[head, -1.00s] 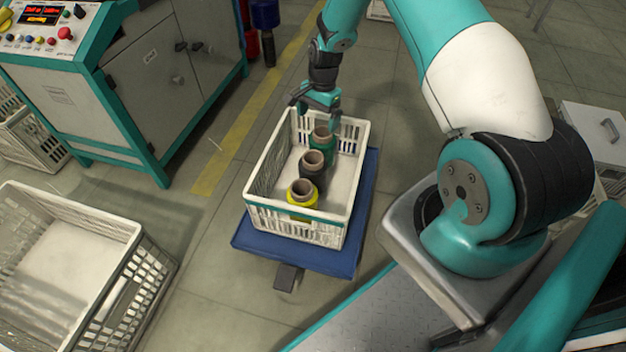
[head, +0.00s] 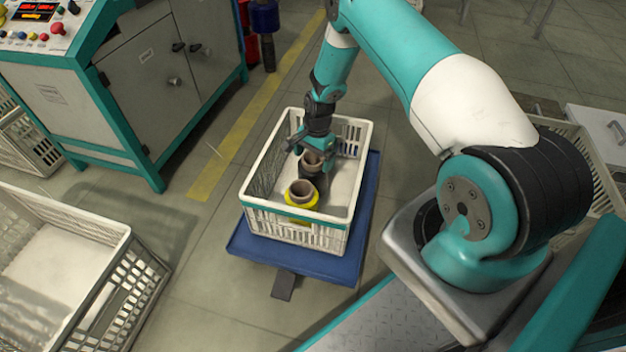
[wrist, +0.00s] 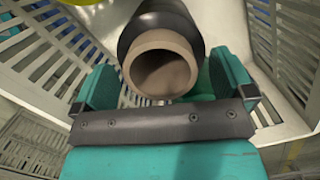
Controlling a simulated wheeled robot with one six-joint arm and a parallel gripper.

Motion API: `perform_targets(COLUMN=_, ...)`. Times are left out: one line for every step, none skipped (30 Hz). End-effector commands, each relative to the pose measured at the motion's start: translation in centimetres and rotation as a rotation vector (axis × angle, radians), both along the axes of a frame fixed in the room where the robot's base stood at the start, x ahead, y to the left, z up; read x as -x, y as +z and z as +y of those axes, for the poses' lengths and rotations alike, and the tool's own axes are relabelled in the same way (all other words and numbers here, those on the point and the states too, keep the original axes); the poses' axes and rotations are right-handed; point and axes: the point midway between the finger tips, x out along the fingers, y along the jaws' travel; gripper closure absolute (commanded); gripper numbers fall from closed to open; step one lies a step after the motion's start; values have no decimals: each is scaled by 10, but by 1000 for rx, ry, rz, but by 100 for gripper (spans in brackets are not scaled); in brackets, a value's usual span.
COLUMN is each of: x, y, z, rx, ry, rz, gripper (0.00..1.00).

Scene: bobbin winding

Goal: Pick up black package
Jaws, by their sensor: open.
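The black package (head: 313,182), a dark cone with a brown tube end, stands upright in the white crate (head: 258,222). In the wrist view, the black package (wrist: 150,18) shows its open tube end toward the camera. My gripper (head: 314,154) is open at the package, inside the crate. In the wrist view, my gripper (wrist: 163,82) has one teal jaw on each side of the tube, with gaps visible. The yellow package (head: 300,197) stands in front of the black one. The green package is hidden behind my gripper in the head view.
The crate stands on a blue platform (head: 250,246); its walls surround my gripper. Another white crate (head: 125,250) is at the lower left. A grey and teal machine (head: 150,60) stands at the upper left. The crate's right side has free floor.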

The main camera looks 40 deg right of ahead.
Motion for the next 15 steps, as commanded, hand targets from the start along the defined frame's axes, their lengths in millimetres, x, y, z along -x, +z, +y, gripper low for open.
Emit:
perform_targets(x=0, y=-4, z=0, rx=1, ry=0, rz=-1, gripper=0)
perform_targets(x=0, y=-4, z=0, rx=1, ry=0, rz=-1, gripper=0)
perform_targets(x=0, y=-3, z=0, rx=1, ry=0, rz=-1, gripper=0)
perform_targets(x=0, y=-3, z=0, rx=1, ry=0, rz=-1, gripper=0)
perform_targets(x=0, y=-3, z=0, rx=1, ry=0, rz=-1, gripper=0)
perform_targets(x=0, y=-3, z=0, rx=1, ry=0, rz=-1, gripper=0)
perform_targets(x=0, y=-3, z=0, rx=1, ry=0, rz=-1, gripper=2)
perform_targets(x=0, y=-3, z=0, rx=1, ry=0, rz=-1, gripper=9)
perform_targets(x=0, y=-2, z=0, rx=1, ry=0, rz=-1, gripper=18)
perform_targets(x=0, y=-2, z=0, rx=1, ry=0, rz=-1, gripper=25)
perform_targets(x=0, y=-2, z=0, rx=1, ry=0, rz=-1, gripper=32)
perform_targets(x=0, y=-2, z=0, rx=1, ry=0, rz=-1, gripper=41)
perform_targets(x=0, y=-2, z=0, rx=1, ry=0, rz=-1, gripper=48)
perform_targets(x=0, y=-2, z=0, rx=1, ry=0, rz=-1, gripper=55)
perform_targets(x=0, y=-2, z=0, rx=1, ry=0, rz=-1, gripper=64)
